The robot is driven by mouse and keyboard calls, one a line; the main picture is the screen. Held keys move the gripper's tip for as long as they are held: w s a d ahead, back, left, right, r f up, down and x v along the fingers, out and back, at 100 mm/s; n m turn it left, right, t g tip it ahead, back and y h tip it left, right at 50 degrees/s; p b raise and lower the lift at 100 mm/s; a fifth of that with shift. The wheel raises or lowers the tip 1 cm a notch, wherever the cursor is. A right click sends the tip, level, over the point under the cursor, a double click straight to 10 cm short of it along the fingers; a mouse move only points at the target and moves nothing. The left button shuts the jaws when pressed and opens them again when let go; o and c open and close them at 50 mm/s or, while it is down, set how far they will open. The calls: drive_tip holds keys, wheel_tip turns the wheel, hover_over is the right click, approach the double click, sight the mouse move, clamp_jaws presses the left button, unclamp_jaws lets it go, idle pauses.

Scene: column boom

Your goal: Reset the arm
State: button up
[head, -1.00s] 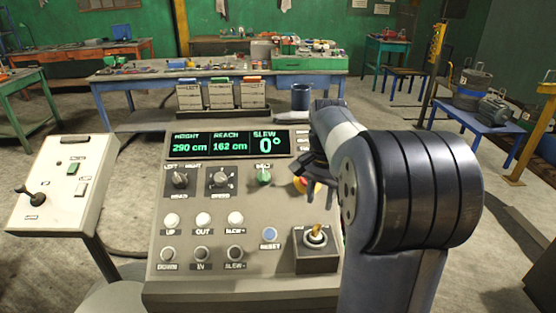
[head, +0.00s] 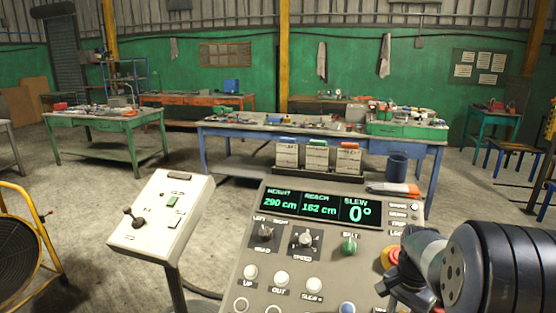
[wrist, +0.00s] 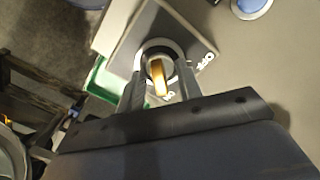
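My gripper (head: 392,285) is at the lower right of the control console (head: 230,282) in the head view, by the red stop button (head: 389,257). In the wrist view my gripper (wrist: 158,88) is open, one finger on each side of a brass key (wrist: 158,77) in a round switch on a dark plate. I cannot tell whether the fingers touch it. A blue button (head: 347,308) shows at the bottom edge of the head view, and a blue button (wrist: 250,6) in the wrist view's top right. The display (head: 320,205) reads height 290 cm, reach 162 cm, slew 0°.
A pedestal box (head: 160,215) with a lever stands left of the console. Behind are a blue workbench (head: 225,131) and a green table (head: 100,122). A yellow-framed fan (head: 30,255) is at the lower left. Open floor lies between.

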drive_tip(key=shift+r, duration=0.1)
wheel_tip(320, 180, up, 10)
wheel_tip(320, 180, down, 10)
drive_tip(key=shift+f, duration=0.2)
drive_tip(key=shift+n, duration=0.4)
drive_tip(key=n, duration=0.4)
drive_tip(key=shift+r+b, duration=0.1)
drive_tip(key=shift+b, duration=0.25)
